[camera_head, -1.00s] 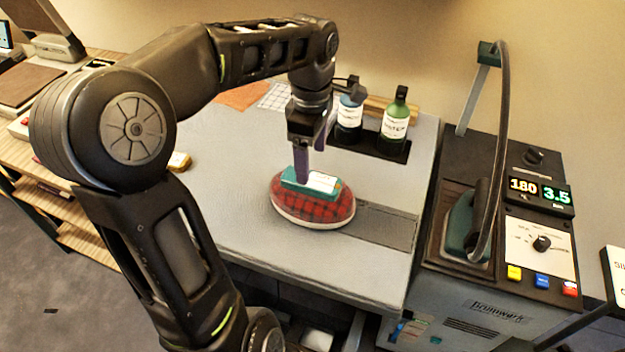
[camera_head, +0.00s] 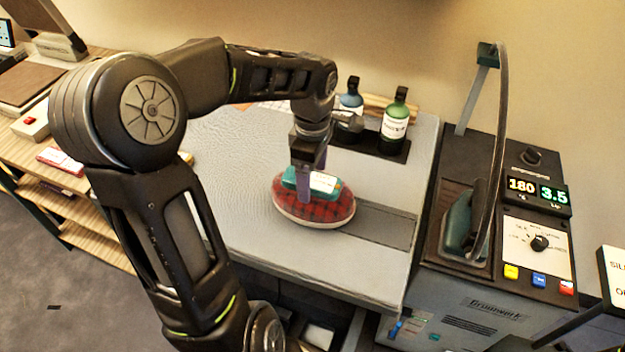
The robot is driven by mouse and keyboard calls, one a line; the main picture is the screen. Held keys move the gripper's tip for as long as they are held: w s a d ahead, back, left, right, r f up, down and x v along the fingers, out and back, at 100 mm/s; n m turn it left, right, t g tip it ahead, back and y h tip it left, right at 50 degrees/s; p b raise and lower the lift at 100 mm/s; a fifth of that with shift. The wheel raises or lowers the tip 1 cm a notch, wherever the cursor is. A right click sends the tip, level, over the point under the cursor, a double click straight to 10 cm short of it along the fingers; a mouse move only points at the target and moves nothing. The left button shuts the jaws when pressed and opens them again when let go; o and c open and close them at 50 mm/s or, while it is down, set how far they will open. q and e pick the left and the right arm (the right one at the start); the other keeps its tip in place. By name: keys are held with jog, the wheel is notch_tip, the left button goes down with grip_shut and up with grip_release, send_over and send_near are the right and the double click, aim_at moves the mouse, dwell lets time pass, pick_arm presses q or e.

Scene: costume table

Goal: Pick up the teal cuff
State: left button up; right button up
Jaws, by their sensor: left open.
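The teal cuff (camera_head: 290,180) lies on top of a red plaid pressing ham (camera_head: 325,211), with a white label on the cuff's right part. My left gripper (camera_head: 306,190) points down right over the cuff, its purple fingers open. One finger stands in front of the cuff and hides part of it. I cannot tell whether the fingers touch the cuff. My right gripper is not in view.
The plaid ham stands on a grey table (camera_head: 255,225). An iron (camera_head: 461,228) rests on the machine at right. The table's left part is clear.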

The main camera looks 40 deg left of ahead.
aim_at(312, 179)
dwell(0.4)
pick_arm(q)
jog(key=c, duration=1.4)
jog(key=shift+r, duration=0.15)
jog(key=shift+c, duration=0.2)
notch_tip(312, 179, up, 10)
jog(key=b, duration=0.1)
